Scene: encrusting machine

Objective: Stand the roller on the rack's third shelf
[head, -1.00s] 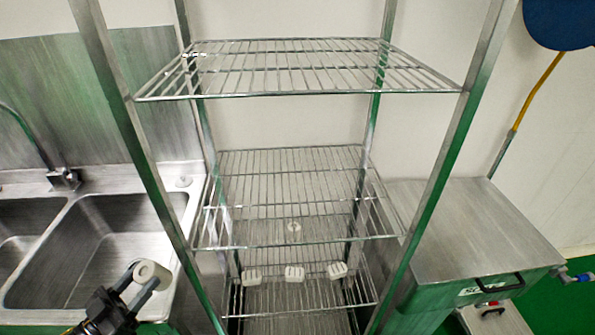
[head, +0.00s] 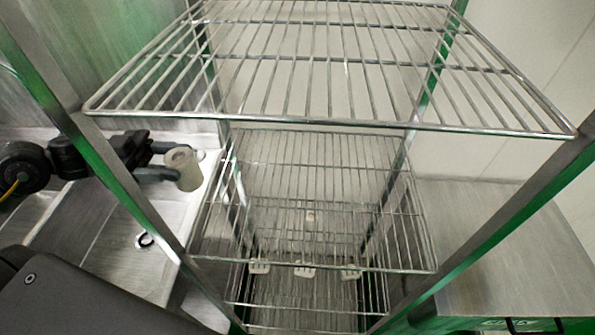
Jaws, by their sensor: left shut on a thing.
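The roller (head: 183,168) is a short cream cylinder with a hole in its top end, held roughly upright with a slight tilt. My left gripper (head: 172,167) comes in from the left and is shut on it. The roller is left of the wire rack, over the sink area in the picture, and apart from the shelves. The rack's upper wire shelf (head: 330,122) is large and bare in front. A lower wire shelf (head: 320,265) shows beneath it, to the right of and below the roller. My right gripper is out of view.
Slanted metal posts (head: 135,205) flank the rack, the left one close to my arm. Small white blocks (head: 304,268) show through the wires low in the rack. A steel sink (head: 95,250) stands left, a steel-topped unit (head: 500,245) right. The lower wire shelf looks mostly clear.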

